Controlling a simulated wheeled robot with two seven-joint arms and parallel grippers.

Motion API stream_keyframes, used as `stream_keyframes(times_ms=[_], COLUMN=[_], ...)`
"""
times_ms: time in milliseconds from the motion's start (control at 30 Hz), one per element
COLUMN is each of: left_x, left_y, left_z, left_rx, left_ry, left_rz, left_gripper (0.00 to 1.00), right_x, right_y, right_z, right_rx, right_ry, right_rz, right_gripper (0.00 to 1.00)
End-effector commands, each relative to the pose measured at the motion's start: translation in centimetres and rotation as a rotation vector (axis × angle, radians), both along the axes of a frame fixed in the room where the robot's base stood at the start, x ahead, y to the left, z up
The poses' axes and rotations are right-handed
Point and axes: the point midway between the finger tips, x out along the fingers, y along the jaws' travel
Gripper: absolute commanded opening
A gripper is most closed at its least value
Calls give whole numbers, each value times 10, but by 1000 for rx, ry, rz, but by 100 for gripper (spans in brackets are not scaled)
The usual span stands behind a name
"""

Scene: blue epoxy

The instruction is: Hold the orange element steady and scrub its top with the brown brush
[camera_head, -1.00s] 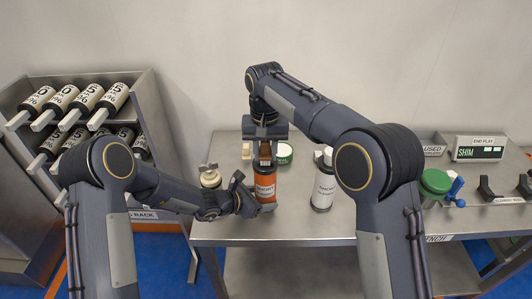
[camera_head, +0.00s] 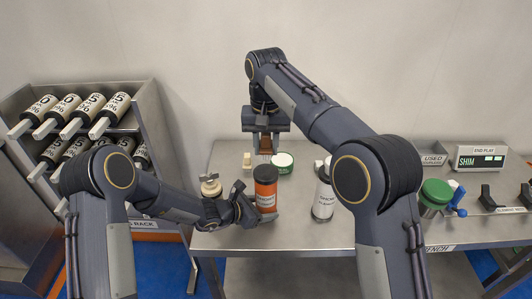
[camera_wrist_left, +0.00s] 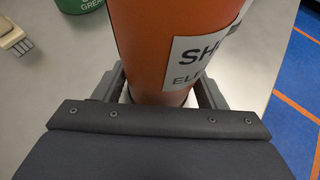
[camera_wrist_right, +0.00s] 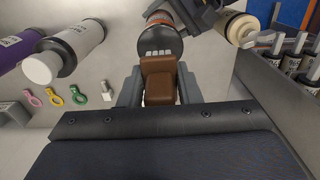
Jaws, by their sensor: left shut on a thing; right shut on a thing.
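The orange element (camera_head: 266,192), a cylinder with a dark top and a white label, stands upright near the table's front edge. My left gripper (camera_head: 247,212) is shut around its lower part; the left wrist view shows the orange body (camera_wrist_left: 160,45) between the fingers. My right gripper (camera_head: 265,143) points down and is shut on the brown brush (camera_head: 265,150). The brush is above and behind the element's dark top, apparently clear of it. In the right wrist view the brown brush (camera_wrist_right: 158,82) sits between the fingers, its pale bristle tufts against the dark top.
A valve-topped cream part (camera_head: 211,187) stands at left, a white bottle (camera_head: 324,195) at right. A rack of cylinders (camera_head: 92,101) is at left. A green-lidded pot (camera_head: 436,195) stands farther right.

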Motion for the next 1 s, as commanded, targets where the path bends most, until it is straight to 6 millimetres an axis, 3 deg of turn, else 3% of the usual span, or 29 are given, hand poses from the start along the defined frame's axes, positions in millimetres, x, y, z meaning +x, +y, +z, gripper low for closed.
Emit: stream_keyframes(times_ms=[33,67,233,567,1000], left_x=[0,0,0,0,0], left_y=[0,0,0,0,0], left_z=[0,0,0,3,79], left_rx=[1,1,1,0,1], left_ry=[1,1,1,-1,-6], left_rz=[0,0,0,0,-1], left_gripper=[45,67,90,90,90], right_x=[0,0,0,0,0], right_y=[0,0,0,0,0], right_z=[0,0,0,0,0], right_rx=[0,0,0,0,0], right_ry=[0,0,0,0,0], right_rz=[0,0,0,0,0], right_gripper=[12,12,12,12,12])
